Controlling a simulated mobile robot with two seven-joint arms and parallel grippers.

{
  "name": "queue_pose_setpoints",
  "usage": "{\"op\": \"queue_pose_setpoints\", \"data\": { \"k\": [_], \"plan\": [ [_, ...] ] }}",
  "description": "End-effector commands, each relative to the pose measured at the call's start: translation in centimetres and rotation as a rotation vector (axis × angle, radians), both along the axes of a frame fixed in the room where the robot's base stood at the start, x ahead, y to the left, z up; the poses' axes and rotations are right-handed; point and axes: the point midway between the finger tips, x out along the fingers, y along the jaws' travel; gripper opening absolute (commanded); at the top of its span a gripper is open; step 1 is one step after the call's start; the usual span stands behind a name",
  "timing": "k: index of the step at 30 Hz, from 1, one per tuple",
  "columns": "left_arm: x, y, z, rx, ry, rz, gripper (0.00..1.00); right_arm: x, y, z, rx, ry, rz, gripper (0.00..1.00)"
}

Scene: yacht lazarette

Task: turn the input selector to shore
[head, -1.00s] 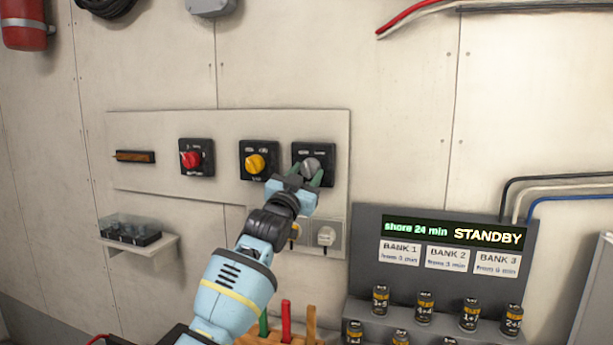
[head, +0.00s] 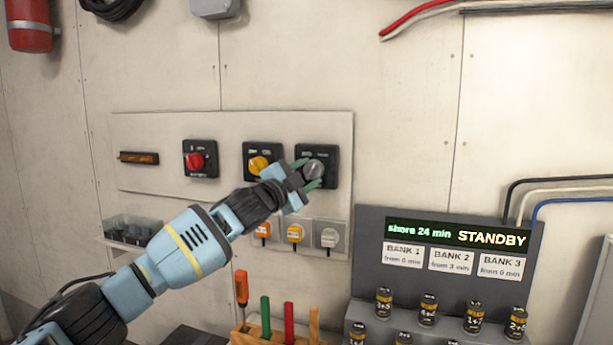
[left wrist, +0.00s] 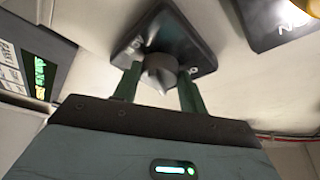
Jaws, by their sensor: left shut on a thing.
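The grey selector knob (head: 312,170) sits on a square black plate (head: 331,154), the rightmost of three rotary switches on the pale wall panel. My left gripper (head: 306,174) comes in from the lower left and is shut on this knob, one finger above left and one below. In the left wrist view the green fingers stand on either side of the grey knob (left wrist: 160,72), in front of its black plate (left wrist: 190,40). My right gripper is not in view.
Left of the knob are a yellow switch (head: 259,164) and a red switch (head: 196,161). Below are sockets with plugs (head: 295,234) and a wooden tool rack (head: 262,338). A display reading "shore 24 min STANDBY" (head: 457,233) stands at right, above several batteries (head: 428,309).

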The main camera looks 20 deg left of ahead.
Motion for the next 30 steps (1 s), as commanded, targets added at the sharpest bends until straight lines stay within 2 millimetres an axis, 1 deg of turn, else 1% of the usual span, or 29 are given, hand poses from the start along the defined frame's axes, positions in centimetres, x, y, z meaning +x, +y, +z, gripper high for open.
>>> {"op": "queue_pose_setpoints", "data": {
  "k": [8,20,21,26,30],
  "plan": [
    [0.0,0.02,0.03,0.053,-0.001,0.0,0.19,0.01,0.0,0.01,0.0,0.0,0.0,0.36],
    [-0.01,-0.05,0.03,0.06,-0.002,-0.001,0.19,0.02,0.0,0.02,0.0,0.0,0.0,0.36],
    [-0.01,-0.05,0.03,0.06,-0.002,-0.001,0.43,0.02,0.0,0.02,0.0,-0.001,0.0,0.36],
    [-0.01,-0.06,0.05,0.059,-0.003,-0.002,0.64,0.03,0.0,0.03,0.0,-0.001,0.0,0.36],
    [-0.01,-0.06,0.06,0.059,-0.002,-0.001,0.64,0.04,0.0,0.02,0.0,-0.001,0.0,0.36]
  ]
}}
